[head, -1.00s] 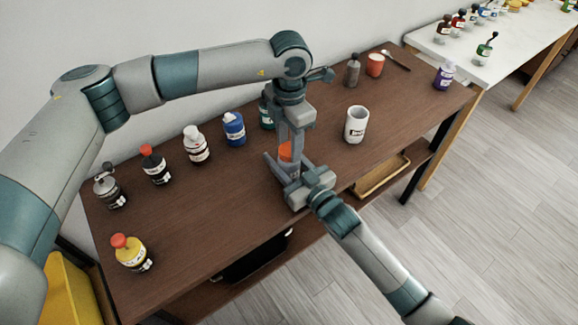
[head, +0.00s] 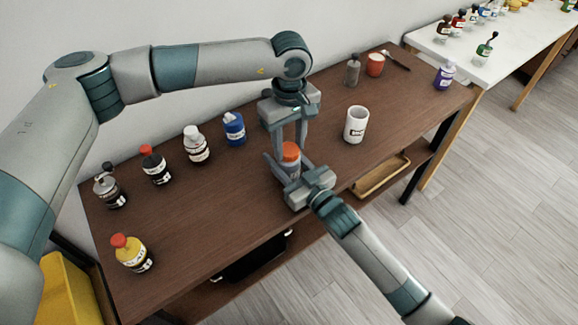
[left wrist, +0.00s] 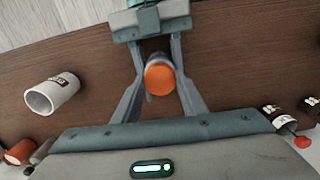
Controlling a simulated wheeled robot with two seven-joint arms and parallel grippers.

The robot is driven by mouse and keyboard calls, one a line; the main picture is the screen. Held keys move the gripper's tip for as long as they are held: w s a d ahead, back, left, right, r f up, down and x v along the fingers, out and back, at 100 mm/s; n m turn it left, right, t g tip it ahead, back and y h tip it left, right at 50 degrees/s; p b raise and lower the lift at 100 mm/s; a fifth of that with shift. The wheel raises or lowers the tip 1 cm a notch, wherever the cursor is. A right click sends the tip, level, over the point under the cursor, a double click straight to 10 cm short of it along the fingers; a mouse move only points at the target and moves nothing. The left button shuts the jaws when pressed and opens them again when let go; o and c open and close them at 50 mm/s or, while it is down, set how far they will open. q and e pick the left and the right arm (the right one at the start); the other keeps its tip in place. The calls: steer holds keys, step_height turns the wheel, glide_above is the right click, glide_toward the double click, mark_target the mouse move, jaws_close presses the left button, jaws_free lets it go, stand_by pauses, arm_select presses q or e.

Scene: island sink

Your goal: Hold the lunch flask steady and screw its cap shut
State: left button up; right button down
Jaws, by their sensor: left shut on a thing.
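The lunch flask (head: 290,170) stands upright near the middle of the brown table, its orange cap (head: 290,151) on top. The cap also shows from above in the left wrist view (left wrist: 165,80). My left gripper (head: 290,141) points down from above, its fingers shut on opposite sides of the cap. My right gripper (head: 287,166) reaches in low from the front right, its fingers closed around the flask's grey body. It also shows at the top of the left wrist view. The fingers hide much of the flask, and the cap's threads are not visible.
A white mug (head: 356,125) stands right of the flask. Blue (head: 234,128), white-capped (head: 196,146) and red-capped (head: 154,164) bottles line the back left. A yellow bottle (head: 131,253) stands at the front left. The table (head: 215,220) is clear left of the flask.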

arm_select(q)
steer(key=m, duration=0.6)
steer(key=o, duration=1.3)
steer(key=shift+c, duration=0.2)
steer(key=shift+r, duration=0.15)
step_height(320, 180, up, 12)
arm_select(e)
steer(key=c, duration=0.9)
jaws_free()
arm_select(q)
steer(key=shift+f, duration=0.2)
arm_select(e)
steer(key=shift+s+d, duration=0.1)
